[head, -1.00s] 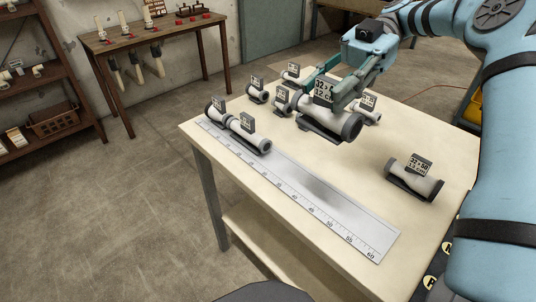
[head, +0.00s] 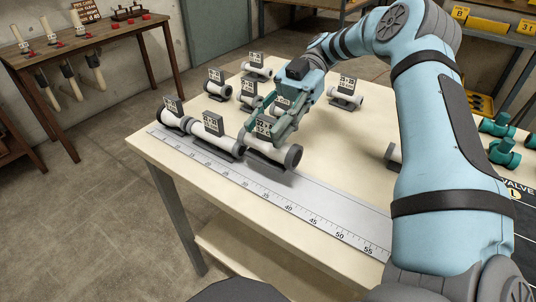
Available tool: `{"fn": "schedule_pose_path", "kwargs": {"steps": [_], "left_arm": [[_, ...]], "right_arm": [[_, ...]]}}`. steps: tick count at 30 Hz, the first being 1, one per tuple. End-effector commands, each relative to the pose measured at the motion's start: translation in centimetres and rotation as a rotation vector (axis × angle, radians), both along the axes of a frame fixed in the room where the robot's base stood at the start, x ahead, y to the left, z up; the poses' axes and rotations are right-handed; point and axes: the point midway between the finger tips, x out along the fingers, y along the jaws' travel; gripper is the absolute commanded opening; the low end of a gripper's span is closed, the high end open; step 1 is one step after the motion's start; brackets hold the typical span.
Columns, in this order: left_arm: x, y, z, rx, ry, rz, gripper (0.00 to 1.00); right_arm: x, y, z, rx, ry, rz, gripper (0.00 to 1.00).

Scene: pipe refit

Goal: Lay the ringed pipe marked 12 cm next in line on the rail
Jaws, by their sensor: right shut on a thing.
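My right gripper (head: 283,130) is shut on a pale pipe with dark ringed ends (head: 271,151) and an upright tag, which the fingers partly cover. The pipe is over the ruled metal rail (head: 322,212), lined up with two pipes at the rail's far left end: a short one (head: 178,119) and a longer one (head: 212,137). The held pipe's left end is close to the longer pipe's right end; whether they touch is hard to tell. It is at or just above the rail surface; I cannot tell which. My left gripper is not in view.
Several tagged pipes stand behind on the table, among them one at the back left (head: 217,87) and one at the back right (head: 346,94). Another pipe (head: 393,157) is mostly hidden by my right arm. The rail is bare to the right of the held pipe.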

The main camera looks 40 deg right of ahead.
Motion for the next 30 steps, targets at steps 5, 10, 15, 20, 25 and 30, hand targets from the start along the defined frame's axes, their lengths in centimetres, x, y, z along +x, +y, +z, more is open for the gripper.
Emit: {"fn": "schedule_pose_path", "kwargs": {"steps": [5, 10, 15, 20, 25, 30], "left_arm": [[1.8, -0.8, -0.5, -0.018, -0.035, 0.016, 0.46], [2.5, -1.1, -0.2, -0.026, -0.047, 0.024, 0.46], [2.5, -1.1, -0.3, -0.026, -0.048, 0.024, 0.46], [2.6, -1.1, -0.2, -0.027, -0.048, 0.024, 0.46], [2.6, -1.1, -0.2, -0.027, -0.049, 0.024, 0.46], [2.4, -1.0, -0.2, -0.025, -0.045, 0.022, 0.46]], "right_arm": [[-0.1, 0.0, -3.4, 0.000, 0.003, -0.002, 0.06], [-0.1, 0.0, -4.3, 0.000, -0.001, -0.002, 0.06], [-0.1, -0.1, -4.4, 0.000, -0.001, -0.002, 0.06], [-0.1, -0.1, -4.3, 0.000, 0.000, -0.002, 0.57], [-0.1, -0.1, -4.3, 0.000, 0.000, -0.002, 0.57], [-0.1, -0.1, -4.1, 0.000, 0.000, -0.002, 0.57]]}}
